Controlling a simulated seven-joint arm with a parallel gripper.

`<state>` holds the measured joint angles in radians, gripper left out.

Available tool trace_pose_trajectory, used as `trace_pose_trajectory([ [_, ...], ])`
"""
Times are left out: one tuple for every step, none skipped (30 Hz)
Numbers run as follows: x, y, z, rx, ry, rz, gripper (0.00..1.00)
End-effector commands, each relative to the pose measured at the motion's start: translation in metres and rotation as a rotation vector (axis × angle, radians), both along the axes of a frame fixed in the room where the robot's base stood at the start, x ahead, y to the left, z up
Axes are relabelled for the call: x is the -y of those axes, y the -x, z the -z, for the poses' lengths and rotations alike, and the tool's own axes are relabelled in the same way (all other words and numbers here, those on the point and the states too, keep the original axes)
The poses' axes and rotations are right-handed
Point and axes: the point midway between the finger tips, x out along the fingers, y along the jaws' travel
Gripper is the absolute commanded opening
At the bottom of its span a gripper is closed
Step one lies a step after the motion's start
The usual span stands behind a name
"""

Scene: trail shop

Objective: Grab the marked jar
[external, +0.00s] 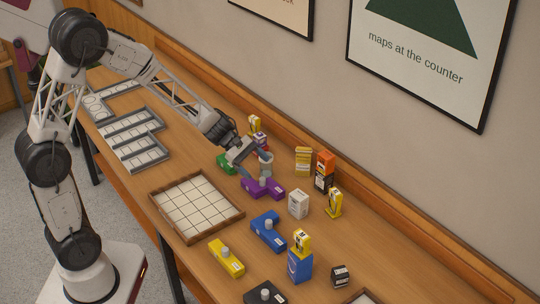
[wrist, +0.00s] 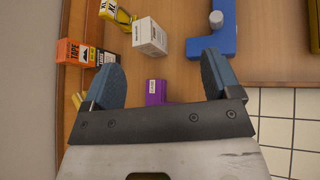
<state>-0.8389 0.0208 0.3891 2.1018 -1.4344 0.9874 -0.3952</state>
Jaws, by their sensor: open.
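I cannot make out a jar, or a mark on one, in either view. Part of the purple block (wrist: 155,90) shows between the fingers. A green block (external: 225,163) is partly hidden behind the gripper.
A white box (external: 298,204), orange and black boxes (external: 325,163) and yellow boxes (external: 334,204) stand to the right. Blue (external: 268,232) and yellow (external: 226,258) knobbed blocks lie in front. A wooden-rimmed grid tray (external: 160,207) lies left. The wall runs along the back.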

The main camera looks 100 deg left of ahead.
Motion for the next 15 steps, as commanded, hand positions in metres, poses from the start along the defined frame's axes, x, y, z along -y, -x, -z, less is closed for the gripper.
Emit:
trace_pose_trajectory([
  [-0.021, 0.003, 0.011, 0.000, 0.036, -0.059, 0.83],
  [-0.032, 0.005, 0.016, 0.004, 0.057, -0.095, 0.83],
  [-0.047, 0.007, 0.022, 0.007, 0.085, -0.141, 0.83],
  [-0.058, 0.009, 0.028, 0.010, 0.104, -0.176, 0.83],
  [-0.069, 0.012, 0.033, 0.013, 0.124, -0.210, 0.83],
  [-0.084, 0.016, 0.040, 0.018, 0.151, -0.257, 0.83],
  [-0.095, 0.019, 0.045, 0.021, 0.171, -0.291, 0.83],
  [-0.106, 0.022, 0.050, 0.025, 0.190, -0.325, 0.83],
  [-0.119, 0.026, 0.058, 0.030, 0.214, -0.366, 0.83],
  [-0.129, 0.030, 0.062, 0.034, 0.230, -0.396, 0.83],
  [-0.138, 0.033, 0.066, 0.039, 0.245, -0.424, 0.83],
  [-0.149, 0.037, 0.072, 0.043, 0.265, -0.459, 0.83],
  [-0.156, 0.041, 0.076, 0.046, 0.278, -0.482, 0.83],
  [-0.163, 0.044, 0.080, 0.049, 0.291, -0.503, 0.83],
  [-0.170, 0.047, 0.084, 0.054, 0.304, -0.528, 0.83],
])
